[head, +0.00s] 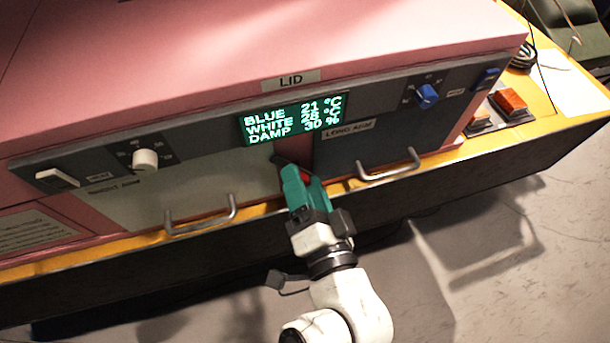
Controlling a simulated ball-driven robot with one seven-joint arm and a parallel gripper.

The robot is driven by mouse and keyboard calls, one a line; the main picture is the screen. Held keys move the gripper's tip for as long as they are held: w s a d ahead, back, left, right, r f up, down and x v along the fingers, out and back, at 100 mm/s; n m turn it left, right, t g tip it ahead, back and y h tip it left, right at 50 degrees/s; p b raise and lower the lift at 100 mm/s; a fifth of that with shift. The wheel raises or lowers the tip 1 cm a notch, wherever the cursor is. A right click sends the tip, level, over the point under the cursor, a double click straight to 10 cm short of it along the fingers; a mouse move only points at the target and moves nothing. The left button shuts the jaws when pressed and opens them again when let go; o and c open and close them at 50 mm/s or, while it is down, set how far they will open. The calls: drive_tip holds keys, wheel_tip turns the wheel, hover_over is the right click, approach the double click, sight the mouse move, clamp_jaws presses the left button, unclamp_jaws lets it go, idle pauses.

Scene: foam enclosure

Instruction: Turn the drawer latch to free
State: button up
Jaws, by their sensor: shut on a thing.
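The drawer latch (279,159) is a small dark piece with some red beside it, on the front panel between two drawers. My teal gripper (292,174) is shut on the latch and covers most of it. The latch's exact angle is hidden by the fingers. The pale left drawer (185,192) has a metal bar handle (203,217). The dark right drawer (365,150) carries a label that seems to read LONG ARM (348,129) and has its own bar handle (390,166). Both drawers look closed.
A green display (292,119) sits above the latch, under the pink lid (250,50). A white knob (145,159) and switch (58,178) are at left; a blue knob (427,96) is at right. An orange button (509,101) stands on the yellow ledge (555,88).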

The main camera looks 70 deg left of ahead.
drive_tip(key=m, duration=0.1)
drive_tip(key=m+p, duration=0.2)
drive_tip(key=shift+w+d+m, duration=0.1)
drive_tip(key=shift+w+m, duration=0.15)
drive_tip(key=shift+m, duration=0.15)
drive_tip(key=shift+f+m+p, duration=0.15)
drive_tip(key=shift+m+p, duration=1.15)
drive_tip(key=shift+m, duration=0.3)
drive_tip(key=o, duration=0.9)
drive_tip(key=shift+f, duration=0.1)
drive_tip(key=shift+c, duration=0.2)
drive_tip(key=shift+o, duration=1)
drive_tip(key=shift+s, duration=0.1)
drive_tip(key=d+b, duration=0.3)
drive_tip(key=d, duration=0.7)
drive_tip(key=shift+s+d, duration=0.35)
drive_tip(key=shift+s, duration=0.05)
